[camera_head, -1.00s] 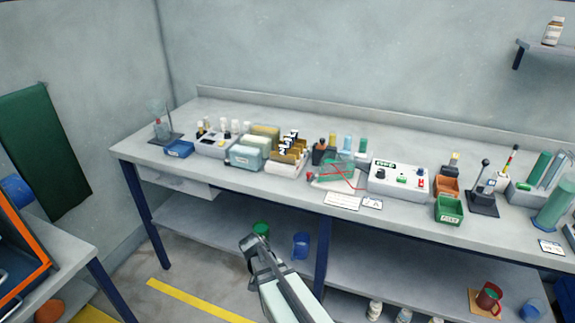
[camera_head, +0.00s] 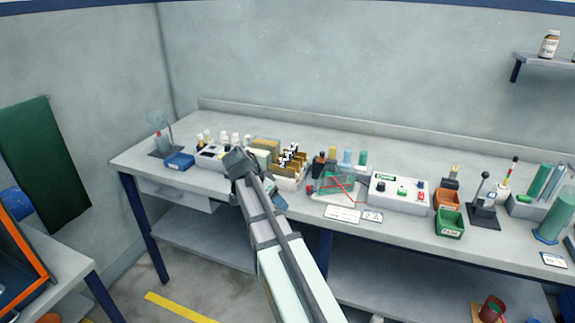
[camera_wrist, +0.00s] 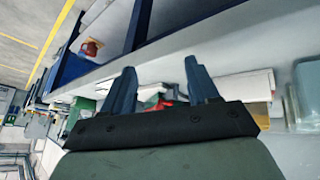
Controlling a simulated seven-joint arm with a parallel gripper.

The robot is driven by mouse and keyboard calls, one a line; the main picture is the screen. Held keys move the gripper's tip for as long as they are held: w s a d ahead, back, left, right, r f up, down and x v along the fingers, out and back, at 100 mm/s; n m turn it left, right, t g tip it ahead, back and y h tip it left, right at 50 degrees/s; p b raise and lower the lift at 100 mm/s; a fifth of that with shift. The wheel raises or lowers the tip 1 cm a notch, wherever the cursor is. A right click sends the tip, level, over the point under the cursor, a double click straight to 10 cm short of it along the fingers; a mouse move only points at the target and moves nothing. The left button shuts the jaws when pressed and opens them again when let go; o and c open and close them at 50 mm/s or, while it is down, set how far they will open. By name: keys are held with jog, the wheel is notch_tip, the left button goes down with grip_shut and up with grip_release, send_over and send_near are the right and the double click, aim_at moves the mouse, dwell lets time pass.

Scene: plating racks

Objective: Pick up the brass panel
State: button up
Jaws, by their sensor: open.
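Several brass-coloured panels (camera_head: 286,168) stand upright in a light rack (camera_head: 289,184) on the long bench, left of its middle. Black-and-white pieces show at their tops. I cannot tell which single panel is the brass panel. My gripper (camera_head: 238,160) is left of the rack in the head view, in front of the bench's other containers; its fingers are hard to make out there. In the wrist view my gripper (camera_wrist: 160,78) is open, its two blue fingers apart with nothing held between them. No brass panel is clear in that view.
A blue tray (camera_head: 179,161) and a row of small bottles lie left of the gripper. Right of the rack stand a green-and-red item (camera_head: 340,184), a white control box (camera_head: 397,193) and a green bin (camera_head: 450,221). The back strip of the bench is clear.

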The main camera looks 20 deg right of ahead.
jog(key=w+d+r+n+t+y, duration=0.2)
jog(key=w+d+r, duration=0.2)
jog(key=w+r, duration=0.55)
jog(key=n+t+y, duration=0.1)
jog(key=n, duration=0.2)
send_near(287, 153)
jog(key=shift+t, duration=0.3)
jog(key=shift+s+x, duration=0.15)
jog(key=shift+x, duration=2.1)
jog(key=shift+s+x, duration=0.15)
jog(key=shift+x, duration=2.15)
jog(key=shift+c, duration=0.4)
jog(key=shift+s, duration=0.1)
grip_shut()
